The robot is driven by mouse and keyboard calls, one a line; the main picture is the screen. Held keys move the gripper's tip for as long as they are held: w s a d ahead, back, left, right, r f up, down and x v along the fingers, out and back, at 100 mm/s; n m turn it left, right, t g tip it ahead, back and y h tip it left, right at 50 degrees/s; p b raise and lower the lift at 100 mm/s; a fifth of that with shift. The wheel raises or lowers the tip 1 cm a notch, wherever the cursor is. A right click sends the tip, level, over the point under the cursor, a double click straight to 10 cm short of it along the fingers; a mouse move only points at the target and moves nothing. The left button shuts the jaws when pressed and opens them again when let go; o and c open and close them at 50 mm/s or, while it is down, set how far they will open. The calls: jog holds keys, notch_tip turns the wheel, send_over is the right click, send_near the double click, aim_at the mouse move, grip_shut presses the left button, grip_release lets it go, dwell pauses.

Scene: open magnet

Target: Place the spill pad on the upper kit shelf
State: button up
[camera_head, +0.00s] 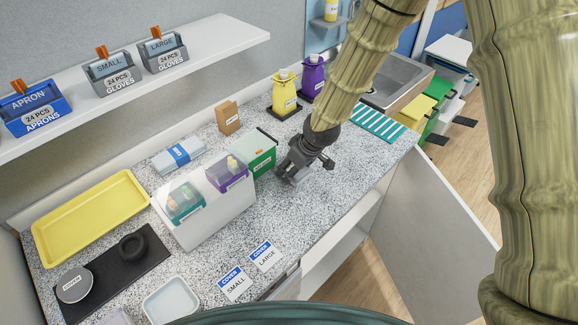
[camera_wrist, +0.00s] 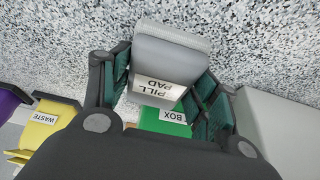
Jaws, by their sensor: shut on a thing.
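My gripper (camera_head: 300,168) is low over the speckled counter, right of the green box, in the head view. In the wrist view my gripper (camera_wrist: 160,85) has its green-lined fingers on both sides of the spill pad (camera_wrist: 165,55), a pale grey block with a white label reading "PILL PAD". In the head view the pad is mostly hidden by the gripper. I cannot tell whether the pad touches the counter. A long white shelf (camera_head: 215,42) runs along the wall at upper left; I cannot tell from markings whether it is the upper kit shelf.
An apron box (camera_head: 36,108) and two glove boxes stand on the white shelf. The green box (camera_head: 262,146) and a white organizer (camera_head: 215,215) stand left of my gripper. Yellow (camera_head: 285,92) and purple (camera_head: 313,75) bottles stand behind. Counter to the gripper's right is partly clear.

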aim_at(291, 165)
jog(key=shift+w+a+f+p, duration=0.5)
jog(key=shift+w+a+f, duration=0.3)
jog(key=shift+f, duration=0.2)
jog(key=shift+f, duration=0.2)
jog(key=o, duration=1)
jog(key=shift+r, duration=0.1)
